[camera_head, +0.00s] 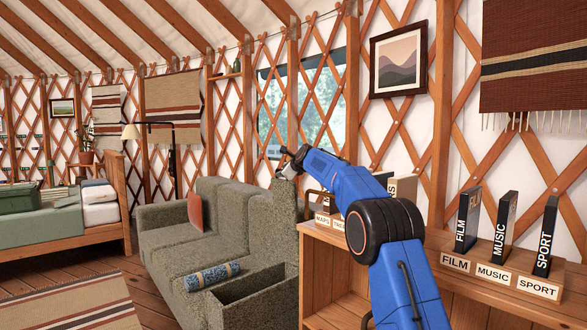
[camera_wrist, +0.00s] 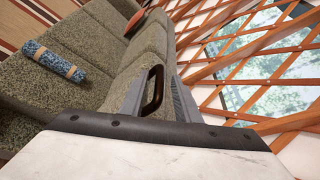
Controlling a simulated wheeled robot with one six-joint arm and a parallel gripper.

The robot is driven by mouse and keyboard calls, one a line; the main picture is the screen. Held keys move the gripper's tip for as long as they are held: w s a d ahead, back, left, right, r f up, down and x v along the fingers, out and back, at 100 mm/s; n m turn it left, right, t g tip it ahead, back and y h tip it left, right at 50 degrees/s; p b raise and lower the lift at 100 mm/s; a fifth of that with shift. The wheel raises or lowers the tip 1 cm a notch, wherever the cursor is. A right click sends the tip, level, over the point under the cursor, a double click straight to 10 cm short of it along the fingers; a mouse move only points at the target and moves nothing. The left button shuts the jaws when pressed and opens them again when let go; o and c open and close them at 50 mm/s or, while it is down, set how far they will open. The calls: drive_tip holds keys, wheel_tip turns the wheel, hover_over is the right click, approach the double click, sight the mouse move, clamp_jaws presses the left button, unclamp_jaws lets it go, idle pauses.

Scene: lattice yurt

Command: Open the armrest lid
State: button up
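The grey-green sofa's armrest (camera_head: 222,312) is at its near right end in the head view. Its compartment is uncovered from above. A matching upholstered panel, which looks like the lid (camera_head: 272,228), stands upright behind the compartment. My gripper (camera_head: 287,166) is high above the sofa, near the top of that panel. In the wrist view, a dark brown loop handle (camera_wrist: 152,88) shows between the two grey fingers of my gripper (camera_wrist: 160,82). The fingers are apart, with a gap at the right of the loop. I cannot tell whether either finger touches it.
A blue patterned roll (camera_head: 212,276) lies on the sofa seat, and a reddish cushion (camera_head: 195,212) leans at the back. A wooden shelf unit (camera_head: 400,288) with labelled boxes and upright cases stands at the right, close to my arm. The lattice wall is behind.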

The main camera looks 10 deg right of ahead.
drive_tip(key=v, duration=1.6)
drive_tip(key=shift+s, duration=0.1)
